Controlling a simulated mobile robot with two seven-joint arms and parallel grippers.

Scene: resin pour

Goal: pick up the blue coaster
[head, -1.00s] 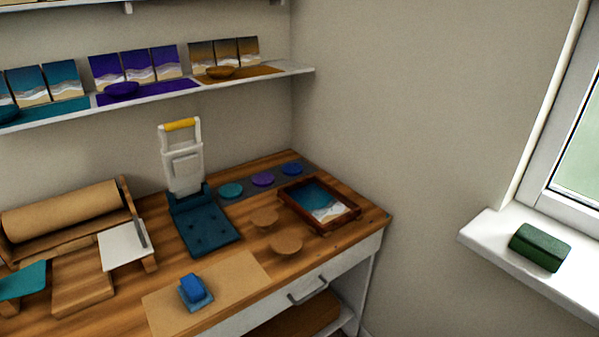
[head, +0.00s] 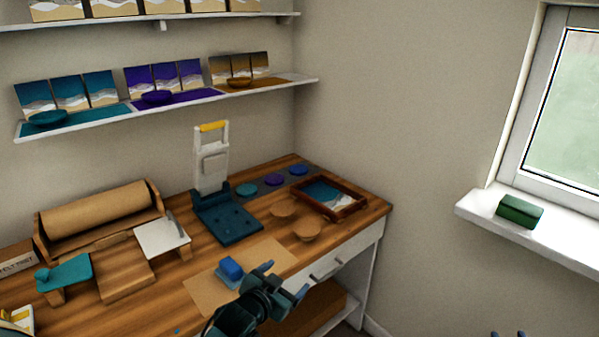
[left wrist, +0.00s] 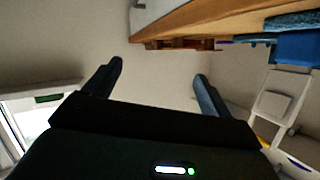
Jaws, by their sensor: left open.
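The blue coaster (head: 299,170) is a small flat disc, the right end one of three on a dark strip at the back of the workbench. A purple coaster (head: 274,180) and a teal coaster (head: 247,190) lie to its left. My left gripper (head: 284,280) is open and empty above the bench's front edge, well in front of the coasters. Its spread fingers (left wrist: 155,85) also show in the left wrist view with nothing between them. My right gripper (head: 508,335) just shows at the bottom right, its two tips apart.
A framed wave tray (head: 356,206) and two round wooden discs (head: 306,229) lie in front of the coasters. A teal press (head: 228,223) with a white lever stands left. A blue block (head: 231,267) sits on a brown sheet (head: 205,291). A wall shelf (head: 300,82) hangs above.

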